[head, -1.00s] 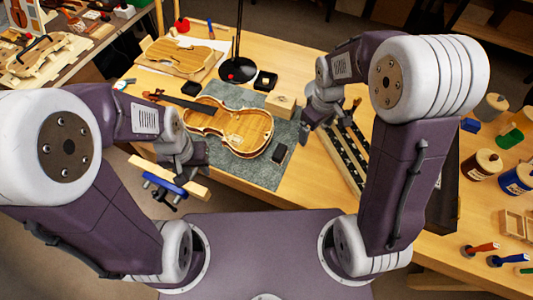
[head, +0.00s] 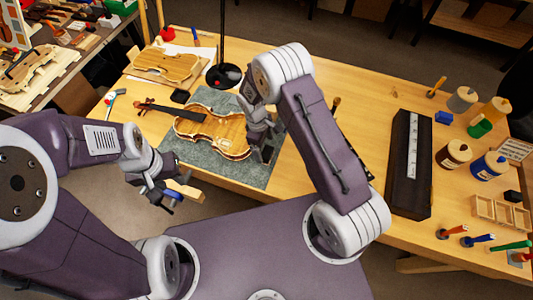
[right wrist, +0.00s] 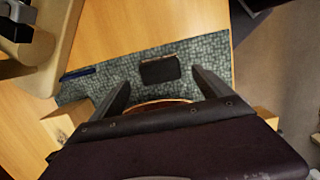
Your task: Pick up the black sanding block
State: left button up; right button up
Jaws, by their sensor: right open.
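The black sanding block (right wrist: 160,69) lies on the grey-green mat (right wrist: 205,48) in the right wrist view. My right gripper (right wrist: 162,92) is open, its two fingers apart, with the block ahead between their lines and nothing held. In the head view this gripper (head: 262,148) is low at the mat's right side, by the violin's lower end, and largely hides the block. My left gripper (head: 163,192) is off the table's front edge, shut on a wooden clamp with blue parts (head: 186,191); its fingertips are partly hidden.
The violin (head: 215,130) lies on the mat close to the right gripper. A lamp base (head: 224,76) and a violin plate (head: 165,64) are behind it. A long dark case (head: 410,165), jars and small tools stand on the right.

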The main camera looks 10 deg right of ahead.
aim_at(267, 152)
jog(key=f, duration=0.2)
jog(key=d+f, duration=0.1)
jog(key=f, duration=0.1)
jog(key=shift+s+f+p, duration=0.1)
jog(key=shift+s+p, duration=0.2)
jog(key=shift+s, duration=0.05)
jog(key=shift+a, duration=0.1)
jog(key=c, duration=1.5)
jog(key=shift+r, duration=0.2)
jog(key=shift+r, duration=0.3)
notch_tip(267, 152, up, 3)
jog(key=shift+w+f+b, duration=0.1)
jog(key=shift+b, duration=0.35)
jog(key=s+d+r+b, duration=0.1)
jog(key=s+d+r, duration=0.6)
jog(key=s, duration=0.2)
jog(key=shift+d+r, duration=0.15)
jog(key=shift+d, duration=0.1)
jog(key=shift+s, duration=0.1)
